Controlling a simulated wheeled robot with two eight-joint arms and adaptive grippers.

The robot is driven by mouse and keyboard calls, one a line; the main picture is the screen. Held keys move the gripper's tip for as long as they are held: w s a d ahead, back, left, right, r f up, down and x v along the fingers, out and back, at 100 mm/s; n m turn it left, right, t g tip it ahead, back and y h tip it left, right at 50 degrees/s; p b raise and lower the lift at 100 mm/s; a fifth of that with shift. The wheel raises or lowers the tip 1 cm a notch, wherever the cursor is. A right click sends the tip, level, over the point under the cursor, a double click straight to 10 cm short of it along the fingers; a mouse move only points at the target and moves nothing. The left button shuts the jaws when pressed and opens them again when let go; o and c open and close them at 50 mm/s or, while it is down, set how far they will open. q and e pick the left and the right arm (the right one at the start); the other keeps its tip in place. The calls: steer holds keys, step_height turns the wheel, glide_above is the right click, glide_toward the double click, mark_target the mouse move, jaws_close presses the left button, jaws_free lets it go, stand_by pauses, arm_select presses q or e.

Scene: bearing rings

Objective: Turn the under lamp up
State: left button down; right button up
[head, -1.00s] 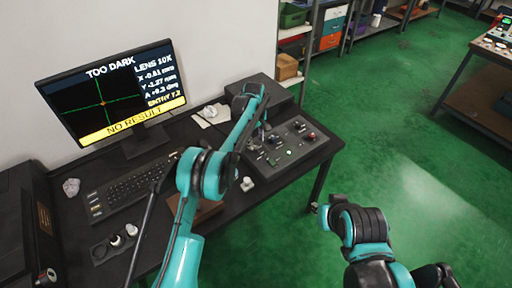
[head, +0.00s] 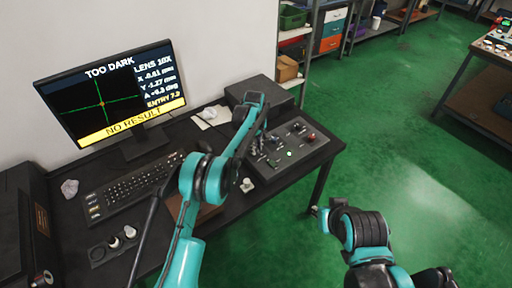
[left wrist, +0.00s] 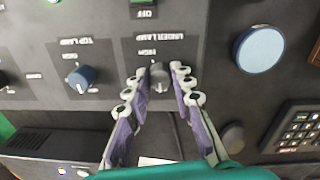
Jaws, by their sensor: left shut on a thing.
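The under lamp knob (left wrist: 160,76) is a small grey knob on the dark control panel, below the label UNDER LAMP in the left wrist view. My left gripper (left wrist: 160,82) has its two fingers on either side of it and is shut on it. In the head view my left gripper (head: 257,146) reaches down to the control panel (head: 300,146), partly hidden by my own arm. The monitor (head: 110,95) reads TOO DARK and NO RESULT.
A keypad (left wrist: 298,127) is near. A keyboard (head: 130,188) lies on the desk. The green floor on the right is clear.

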arm_select(q)
steer(key=m+p, duration=0.1)
steer(key=m, duration=0.3)
steer(key=shift+m, duration=0.3)
steer(key=m+p, duration=0.1)
steer(key=m, duration=0.4)
steer(key=shift+m, duration=0.3)
steer(key=m+p, duration=0.1)
steer(key=m, duration=0.4)
steer(key=shift+a, duration=0.1)
steer(key=m, duration=0.5)
steer(key=shift+w+g, duration=0.1)
steer(key=shift+g, duration=0.2)
steer(key=shift+m, duration=0.3)
steer(key=c, duration=1.3)
jaws_free()
